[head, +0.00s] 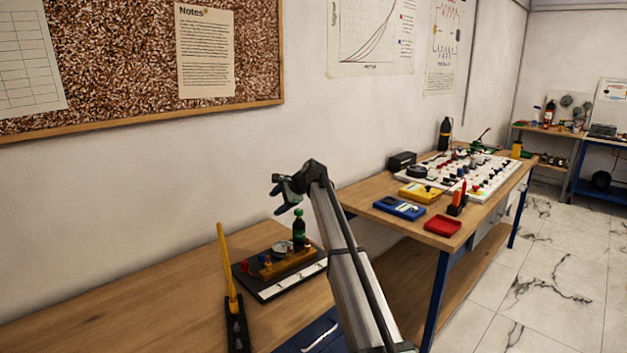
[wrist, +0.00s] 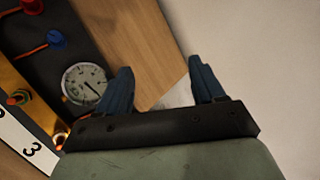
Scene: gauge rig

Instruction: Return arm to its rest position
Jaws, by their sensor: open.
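My gripper (head: 283,196) is raised above the near wooden table, close to the wall, at the end of my arm. In the wrist view its two dark blue fingers (wrist: 160,90) stand apart with nothing between them. Below and to the left of the fingers in that view is the gauge rig, with a round white-faced gauge (wrist: 85,83) and a dark base. In the head view the rig (head: 277,265) sits on the table below my gripper, and a gap shows between them. A dark green bottle-like part (head: 299,230) stands upright on the rig.
A yellow lever (head: 226,265) on a black base rises at the rig's left. A second table (head: 405,220) at right holds meters, a red tray (head: 443,225) and a white board. The near table's left side is clear.

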